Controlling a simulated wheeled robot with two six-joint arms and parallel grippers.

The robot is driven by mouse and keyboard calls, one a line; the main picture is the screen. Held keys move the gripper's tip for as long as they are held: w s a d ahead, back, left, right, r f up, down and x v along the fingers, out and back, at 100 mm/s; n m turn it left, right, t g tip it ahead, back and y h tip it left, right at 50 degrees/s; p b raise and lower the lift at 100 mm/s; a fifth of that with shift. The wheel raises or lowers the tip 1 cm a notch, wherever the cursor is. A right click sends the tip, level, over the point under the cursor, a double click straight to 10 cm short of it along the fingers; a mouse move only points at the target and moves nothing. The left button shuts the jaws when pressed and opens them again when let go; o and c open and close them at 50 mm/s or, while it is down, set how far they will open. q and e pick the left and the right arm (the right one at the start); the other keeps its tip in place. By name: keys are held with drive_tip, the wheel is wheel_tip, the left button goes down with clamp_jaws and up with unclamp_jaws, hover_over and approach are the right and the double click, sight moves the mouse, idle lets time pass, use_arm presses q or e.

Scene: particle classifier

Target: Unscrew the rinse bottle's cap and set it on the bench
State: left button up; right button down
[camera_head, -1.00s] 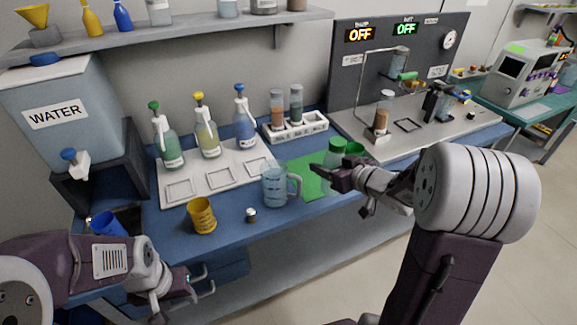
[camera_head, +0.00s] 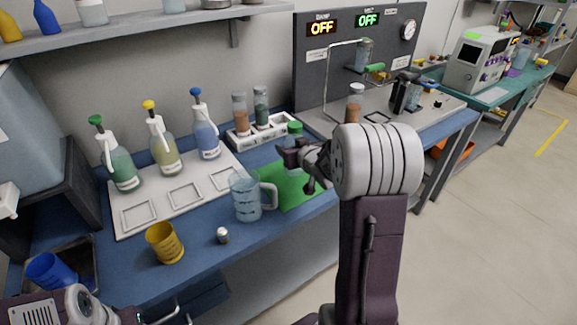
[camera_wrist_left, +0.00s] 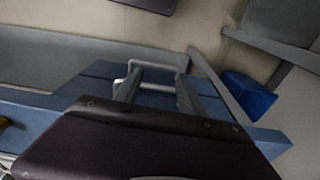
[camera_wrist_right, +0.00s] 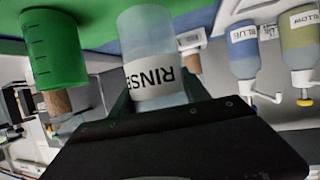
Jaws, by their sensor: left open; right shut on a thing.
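The rinse bottle (camera_head: 292,138) is translucent with a green cap (camera_head: 294,127). It stands upright over the green mat (camera_head: 292,196). My right gripper (camera_head: 287,156) is shut on its body below the cap. The right wrist view, upside down, shows its RINSE label (camera_wrist_right: 155,77) between my fingers; the cap is hidden there. I cannot tell whether the base touches the mat. My left arm is at the lower left of the head view, its gripper cut off. In the left wrist view my left gripper (camera_wrist_left: 158,90) is open and empty, low by a drawer handle.
On the blue bench (camera_head: 200,250) stand a clear jug (camera_head: 246,200), a yellow cup (camera_head: 164,243) and a small white-topped item (camera_head: 222,236). A green graduated beaker (camera_wrist_right: 52,50) is beside the bottle. Bare bench lies along the front edge.

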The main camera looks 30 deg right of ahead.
drive_tip(key=shift+w+a+f, duration=0.1)
drive_tip(key=shift+w+a, duration=0.1)
drive_tip(key=shift+w, duration=0.1)
wheel_tip(320, 180, down, 4)
drive_tip(key=shift+f+b, duration=0.1)
drive_tip(key=shift+b, duration=0.8)
drive_tip(key=shift+f, duration=0.1)
drive_tip(key=c, duration=0.5)
unclamp_jaws()
